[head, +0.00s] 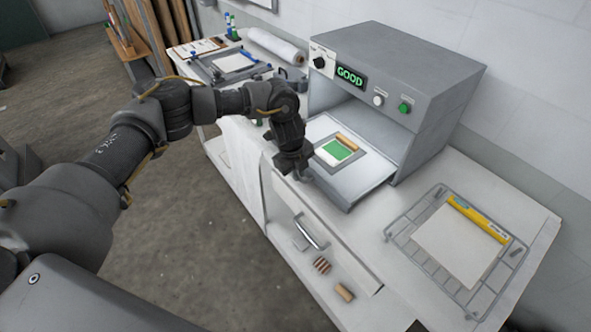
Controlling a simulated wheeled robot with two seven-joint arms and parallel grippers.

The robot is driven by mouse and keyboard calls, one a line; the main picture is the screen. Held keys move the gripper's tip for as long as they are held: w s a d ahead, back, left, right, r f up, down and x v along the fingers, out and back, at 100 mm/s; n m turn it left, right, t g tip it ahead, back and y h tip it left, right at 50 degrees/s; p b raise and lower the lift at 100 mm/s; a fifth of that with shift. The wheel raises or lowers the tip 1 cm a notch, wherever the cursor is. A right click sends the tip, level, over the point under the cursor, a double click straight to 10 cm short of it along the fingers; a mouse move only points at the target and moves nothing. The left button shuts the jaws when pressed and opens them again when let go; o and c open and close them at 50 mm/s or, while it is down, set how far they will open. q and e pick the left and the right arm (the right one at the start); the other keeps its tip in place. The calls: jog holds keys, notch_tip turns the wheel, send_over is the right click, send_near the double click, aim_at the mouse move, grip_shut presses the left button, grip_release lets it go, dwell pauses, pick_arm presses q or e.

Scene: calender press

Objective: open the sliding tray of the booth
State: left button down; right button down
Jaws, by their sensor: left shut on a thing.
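The booth (415,75) is a grey box on the bench, with a lit green "GOOD" display, a black knob, a white button and a green button. Its sliding tray (372,183) sticks out of the open front toward me. On the tray lies a grey plate with a green-and-white sheet (336,152) and an orange strip. My left gripper (301,174) is at the tray's front edge, shut; its fingers hide what they grip, which looks to be the tray's front or handle. My right gripper is not in view.
A wire rack (398,238) with a white sheet and a yellow strip stands at the right. A drawer with a metal handle (311,231) is below the tray. A paper roll (277,46) and a press (235,66) are at the back left.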

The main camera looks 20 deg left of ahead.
pick_arm(q)
jog(key=shift+s+a, duration=0.3)
jog(key=shift+s, duration=0.25)
jog(key=c, duration=1.5)
grip_release()
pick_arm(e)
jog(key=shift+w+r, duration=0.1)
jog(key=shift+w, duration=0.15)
